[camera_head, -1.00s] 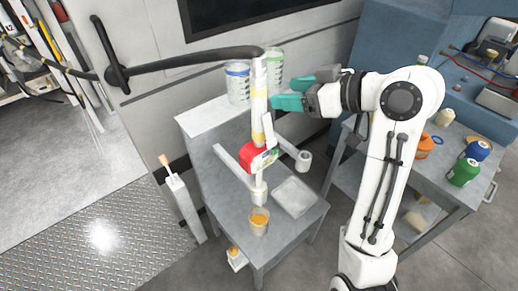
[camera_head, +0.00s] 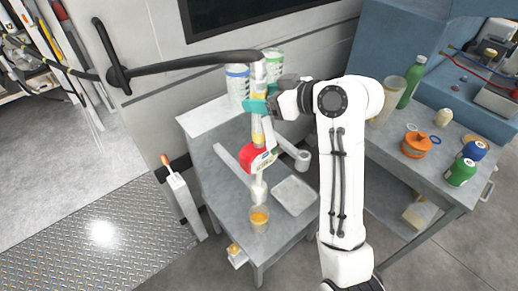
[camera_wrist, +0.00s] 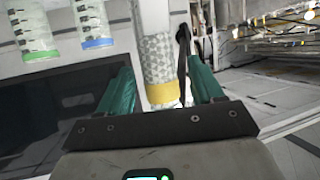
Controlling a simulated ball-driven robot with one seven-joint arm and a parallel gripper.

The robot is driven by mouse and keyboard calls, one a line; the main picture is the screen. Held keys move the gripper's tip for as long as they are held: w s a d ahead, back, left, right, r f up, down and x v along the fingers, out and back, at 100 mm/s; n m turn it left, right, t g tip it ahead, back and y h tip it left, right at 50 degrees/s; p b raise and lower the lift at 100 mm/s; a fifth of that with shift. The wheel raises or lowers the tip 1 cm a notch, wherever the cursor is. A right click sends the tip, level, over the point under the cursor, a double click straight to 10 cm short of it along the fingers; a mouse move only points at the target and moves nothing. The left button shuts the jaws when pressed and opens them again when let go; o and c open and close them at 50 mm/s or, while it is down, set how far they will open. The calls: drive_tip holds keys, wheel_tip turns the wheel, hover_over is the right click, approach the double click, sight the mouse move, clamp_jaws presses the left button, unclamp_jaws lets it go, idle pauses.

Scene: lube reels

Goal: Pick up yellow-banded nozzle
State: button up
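The yellow-banded nozzle (camera_head: 258,130) hangs upright from the end of a black boom. It has a pale shaft with yellow bands, and a red body with a white label sits lower down. My gripper (camera_head: 258,105) reaches in from the right with teal fingers at the upper shaft. In the wrist view the patterned shaft with its yellow band (camera_wrist: 162,92) stands between the fingers of my gripper (camera_wrist: 163,88). The fingers are apart, with gaps beside the shaft. A black cord hangs between the shaft and the right finger.
The black boom (camera_head: 190,64) runs left from the nozzle's top. Jugs with blue (camera_head: 237,82) and green lids stand behind. Below, the grey table (camera_head: 215,180) holds a cup of amber liquid (camera_head: 259,219) and a pale tray (camera_head: 294,195). Another table stands right.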

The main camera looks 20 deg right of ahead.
clamp_jaws()
idle(0.4)
drive_tip(key=shift+r, duration=0.1)
idle(0.7)
